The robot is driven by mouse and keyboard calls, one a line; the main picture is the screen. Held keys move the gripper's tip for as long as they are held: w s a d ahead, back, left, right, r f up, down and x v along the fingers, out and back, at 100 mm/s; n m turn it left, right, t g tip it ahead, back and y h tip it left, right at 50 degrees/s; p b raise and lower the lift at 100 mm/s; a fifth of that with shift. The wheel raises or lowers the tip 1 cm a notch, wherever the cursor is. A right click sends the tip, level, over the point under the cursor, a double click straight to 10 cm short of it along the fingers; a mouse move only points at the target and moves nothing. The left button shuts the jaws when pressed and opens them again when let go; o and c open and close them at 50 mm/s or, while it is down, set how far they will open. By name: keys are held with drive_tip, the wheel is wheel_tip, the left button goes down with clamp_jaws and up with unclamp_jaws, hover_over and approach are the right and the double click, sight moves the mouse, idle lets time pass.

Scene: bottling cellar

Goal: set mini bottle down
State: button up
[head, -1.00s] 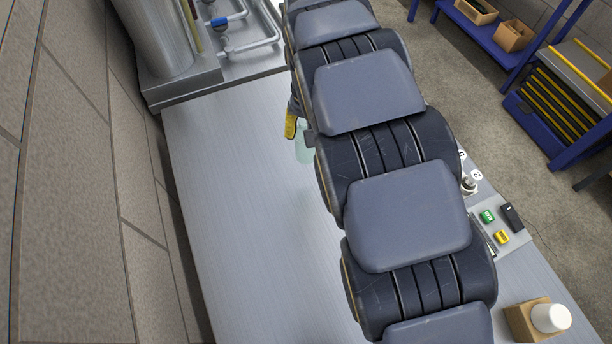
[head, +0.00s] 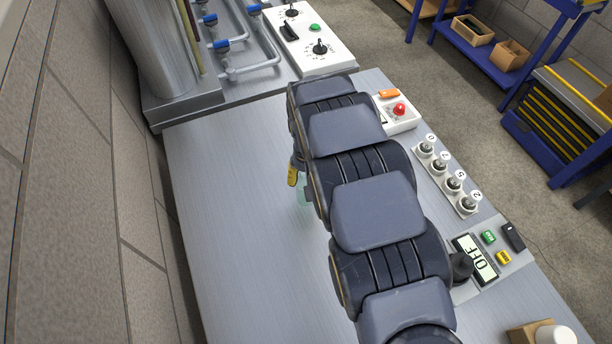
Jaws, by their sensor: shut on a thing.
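The mini bottle (head: 303,196) shows only as a small strip of pale green, glassy surface just left of my arm, over the metal table (head: 240,260). My gripper (head: 294,172) is mostly hidden behind my arm; a yellow and dark piece of it sticks out on the left, just above the bottle. The gripper is shut on the bottle. The bottle's base and its gap to the table are hidden, so I cannot tell whether it touches the surface.
Right of my arm are numbered knobs (head: 454,180), a panel with an OFF display (head: 476,259), a red button box (head: 399,110) and a wooden block with a white cup (head: 553,334). Pipes with blue valves (head: 221,45) stand at the back. The table's left side is clear.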

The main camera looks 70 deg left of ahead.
drive_tip(key=o, duration=0.9)
wheel_tip(320, 180, up, 12)
drive_tip(key=shift+r, duration=0.1)
